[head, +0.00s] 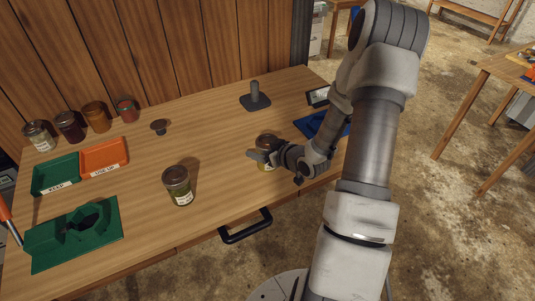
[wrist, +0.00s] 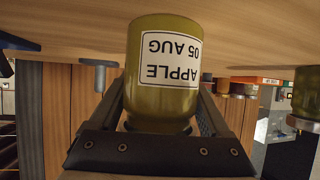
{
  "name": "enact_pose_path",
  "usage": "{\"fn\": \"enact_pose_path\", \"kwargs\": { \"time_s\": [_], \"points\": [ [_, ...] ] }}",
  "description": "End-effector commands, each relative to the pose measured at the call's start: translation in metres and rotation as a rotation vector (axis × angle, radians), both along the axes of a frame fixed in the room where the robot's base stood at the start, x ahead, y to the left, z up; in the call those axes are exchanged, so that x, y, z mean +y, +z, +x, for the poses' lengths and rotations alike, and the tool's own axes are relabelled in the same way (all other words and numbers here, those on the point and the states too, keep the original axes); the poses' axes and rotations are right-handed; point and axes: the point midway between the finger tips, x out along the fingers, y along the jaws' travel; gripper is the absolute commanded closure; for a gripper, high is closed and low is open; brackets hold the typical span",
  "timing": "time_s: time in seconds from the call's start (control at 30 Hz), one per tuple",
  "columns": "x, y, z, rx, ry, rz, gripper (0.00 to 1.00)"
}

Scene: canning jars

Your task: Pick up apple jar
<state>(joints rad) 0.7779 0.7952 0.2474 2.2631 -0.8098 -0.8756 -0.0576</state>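The apple jar (wrist: 163,90) is yellow-green with a white label reading "APPLE 05 AUG", upside down in the wrist view. In the head view the jar (head: 265,140) is near the table's right part, partly hidden by my gripper (head: 259,157). In the wrist view my gripper (wrist: 163,97) has one finger on each side of the jar, close to its sides. I cannot tell whether the fingers press on it. The jar looks upright, and its base is at or near the tabletop.
Another jar (head: 178,185) stands left on the wooden table (head: 215,150). Behind are a grey post (head: 255,97), several jars (head: 97,117), a green bin (head: 56,175) and an orange bin (head: 104,157). A green fixture (head: 75,232) lies front left, a blue item (head: 328,124) at right.

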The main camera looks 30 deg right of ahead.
Motion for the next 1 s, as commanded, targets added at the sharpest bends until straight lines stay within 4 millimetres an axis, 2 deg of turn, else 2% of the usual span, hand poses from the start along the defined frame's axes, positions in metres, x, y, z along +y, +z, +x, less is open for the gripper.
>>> {"fn": "enact_pose_path", "kwargs": {
  "time_s": [0.03,0.3,0.73,0.87,1.0],
  "points": [
    [0.000,0.000,0.000,0.000,0.000,0.000,0.52],
    [0.000,0.000,0.000,0.000,0.000,0.000,1.00],
    [0.000,0.008,0.000,-0.002,0.000,-0.002,1.00],
    [-0.001,0.021,0.000,-0.005,0.000,-0.003,1.00],
    [-0.001,0.046,0.000,-0.005,-0.001,-0.004,1.00]
  ]
}}
